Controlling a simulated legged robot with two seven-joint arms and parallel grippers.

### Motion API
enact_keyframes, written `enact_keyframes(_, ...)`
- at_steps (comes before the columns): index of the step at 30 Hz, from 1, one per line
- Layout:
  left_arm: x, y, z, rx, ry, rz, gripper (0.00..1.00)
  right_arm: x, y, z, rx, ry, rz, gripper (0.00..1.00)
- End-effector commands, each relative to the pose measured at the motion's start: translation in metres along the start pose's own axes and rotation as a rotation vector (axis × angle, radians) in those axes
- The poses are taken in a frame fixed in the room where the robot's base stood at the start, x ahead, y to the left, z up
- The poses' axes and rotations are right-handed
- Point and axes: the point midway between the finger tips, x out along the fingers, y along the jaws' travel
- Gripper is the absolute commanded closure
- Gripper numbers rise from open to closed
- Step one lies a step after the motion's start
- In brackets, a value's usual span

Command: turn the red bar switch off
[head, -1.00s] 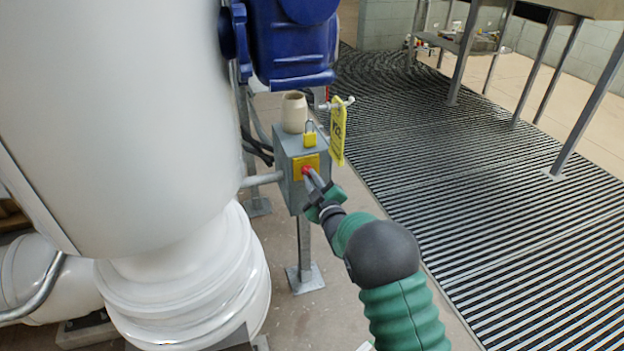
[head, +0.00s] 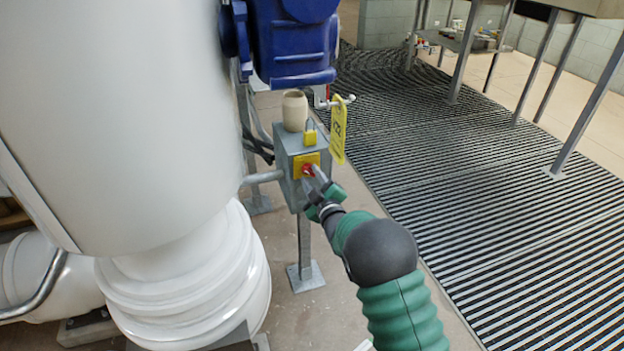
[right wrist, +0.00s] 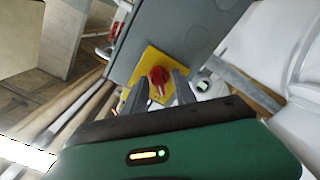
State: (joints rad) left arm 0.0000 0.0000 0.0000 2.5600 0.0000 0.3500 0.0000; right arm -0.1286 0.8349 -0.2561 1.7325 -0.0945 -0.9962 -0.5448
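The red bar switch (head: 308,169) sits on a yellow plate (head: 299,171) on the front of a grey box (head: 294,199). It also shows in the right wrist view (right wrist: 158,76), its bar running nearly up and down in that picture. My right gripper (head: 313,179) is at the switch with its fingers spread. In the right wrist view the two dark fingertips (right wrist: 157,84) stand on either side of the red bar, with gaps showing. I cannot tell whether either finger touches it. My left gripper is not in view.
A beige cup-like pot (head: 295,111) and a yellow padlock (head: 310,137) are on the box top. A yellow tag (head: 338,130) hangs beside it. A big white pipe (head: 110,110) fills the left, a blue housing (head: 295,45) is above. Open grating (head: 500,190) lies right.

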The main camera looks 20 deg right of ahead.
Motion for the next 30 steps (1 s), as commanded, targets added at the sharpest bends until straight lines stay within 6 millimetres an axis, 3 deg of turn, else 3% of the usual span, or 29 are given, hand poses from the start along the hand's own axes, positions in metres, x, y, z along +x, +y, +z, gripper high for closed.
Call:
enact_keyframes(4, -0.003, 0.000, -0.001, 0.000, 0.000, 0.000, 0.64, -0.004, 0.002, -0.001, 0.000, 0.000, 0.001, 0.67)
enact_keyframes(8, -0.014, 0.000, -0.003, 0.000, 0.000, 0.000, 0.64, -0.025, 0.003, -0.003, 0.001, -0.003, -0.001, 0.67)
enact_keyframes(21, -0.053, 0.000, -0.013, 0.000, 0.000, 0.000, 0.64, -0.145, 0.001, -0.001, 0.001, -0.005, -0.003, 0.67)
enact_keyframes(25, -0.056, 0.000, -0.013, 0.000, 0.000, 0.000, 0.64, -0.163, -0.001, 0.001, 0.000, -0.003, -0.002, 0.67)
enact_keyframes(30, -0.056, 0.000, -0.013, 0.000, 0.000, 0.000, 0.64, -0.169, -0.001, 0.001, 0.000, -0.001, -0.001, 0.67)
